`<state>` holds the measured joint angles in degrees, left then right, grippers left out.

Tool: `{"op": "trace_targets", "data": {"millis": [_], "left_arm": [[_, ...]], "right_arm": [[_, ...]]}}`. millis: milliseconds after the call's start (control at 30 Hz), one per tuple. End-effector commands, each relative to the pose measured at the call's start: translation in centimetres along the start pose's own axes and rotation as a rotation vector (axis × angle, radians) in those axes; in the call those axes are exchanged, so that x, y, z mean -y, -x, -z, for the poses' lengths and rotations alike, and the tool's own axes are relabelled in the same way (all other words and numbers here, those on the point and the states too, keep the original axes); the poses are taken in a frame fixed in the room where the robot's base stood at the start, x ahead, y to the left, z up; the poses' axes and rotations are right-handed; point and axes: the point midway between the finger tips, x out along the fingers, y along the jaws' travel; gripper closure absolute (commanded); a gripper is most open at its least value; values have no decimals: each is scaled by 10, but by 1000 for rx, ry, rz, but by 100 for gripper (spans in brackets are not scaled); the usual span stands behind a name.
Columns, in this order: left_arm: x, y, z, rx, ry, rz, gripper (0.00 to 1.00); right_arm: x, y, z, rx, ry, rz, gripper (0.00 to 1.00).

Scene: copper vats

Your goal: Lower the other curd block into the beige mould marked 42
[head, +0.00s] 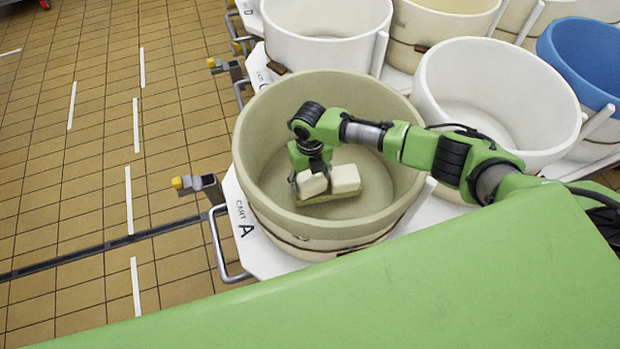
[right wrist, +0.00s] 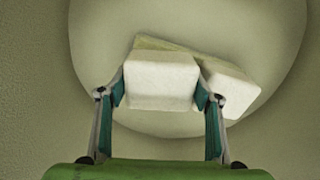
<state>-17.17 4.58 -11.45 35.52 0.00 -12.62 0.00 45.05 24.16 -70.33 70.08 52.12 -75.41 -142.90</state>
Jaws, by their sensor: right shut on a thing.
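The beige mould (head: 250,130) stands on the white cart marked A, and no number 42 can be read on it. My right gripper (head: 311,176) reaches down inside the mould. It is shut on a white curd block (head: 312,185), which also shows between its fingers in the right wrist view (right wrist: 162,82). A second pale curd block (head: 345,179) is right beside it, tilted in the right wrist view (right wrist: 232,90). An olive-beige piece (right wrist: 150,43) shows partly behind and under the blocks. Whether the held block touches it is unclear. My left gripper is out of view.
White moulds (head: 330,25) and (head: 497,90) stand close behind and to the right. A blue mould (head: 590,60) is at the far right. Cart A's handle (head: 217,250) juts out left. The tiled floor (head: 90,170) at left is clear.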

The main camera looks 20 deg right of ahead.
Motion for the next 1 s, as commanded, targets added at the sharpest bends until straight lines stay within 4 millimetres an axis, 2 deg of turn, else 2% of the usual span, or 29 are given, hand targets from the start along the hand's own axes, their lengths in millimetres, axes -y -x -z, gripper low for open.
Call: {"op": "trace_targets", "data": {"millis": [67, 100, 167, 567, 667, 1000], "left_arm": [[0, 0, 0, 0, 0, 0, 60], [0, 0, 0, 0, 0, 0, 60], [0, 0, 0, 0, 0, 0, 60], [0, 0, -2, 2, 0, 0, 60], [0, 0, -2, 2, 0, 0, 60], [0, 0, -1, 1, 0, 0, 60]], "right_arm": [[0, 1, -1, 1, 0, 0, 73], [0, 1, -1, 1, 0, 0, 36], [0, 1, -1, 1, 0, 0, 22], [1, 4, 0, -1, 0, 1, 22], [1, 16, -1, 2, -1, 1, 22], [0, 87, -1, 4, 0, 0, 22]]}}
